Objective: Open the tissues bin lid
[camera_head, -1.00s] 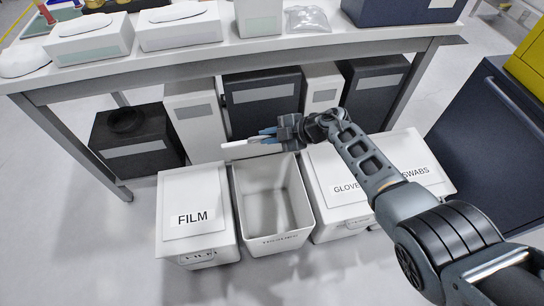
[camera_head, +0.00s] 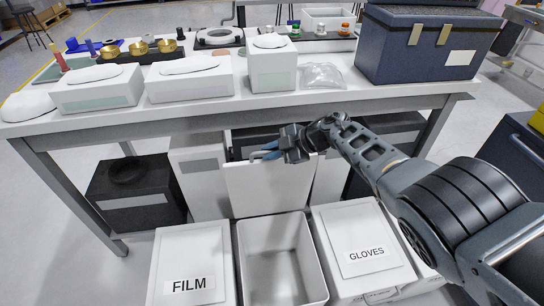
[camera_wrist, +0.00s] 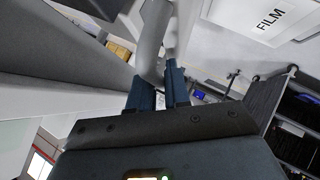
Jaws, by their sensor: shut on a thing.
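The open white bin (camera_head: 268,240) stands in the middle of the front row, between the FILM and GLOVES bins, and looks empty. Its white lid (camera_head: 268,190) stands nearly upright at the bin's back edge. My gripper (camera_head: 262,152) is at the top edge of the lid, with its blue fingers shut on the lid handle. In the wrist view, the pale grey handle (camera_wrist: 150,45) passes between the fingertips of my gripper (camera_wrist: 160,82). The bin's front label is out of the head view.
The closed FILM bin (camera_head: 190,265) is on the left and the GLOVES bin (camera_head: 362,245) on the right. A table (camera_head: 200,118) with tissue boxes and a dark blue case (camera_head: 420,45) stands above. Dark and white bins stand behind, under the table. A black bin (camera_head: 135,190) is at left.

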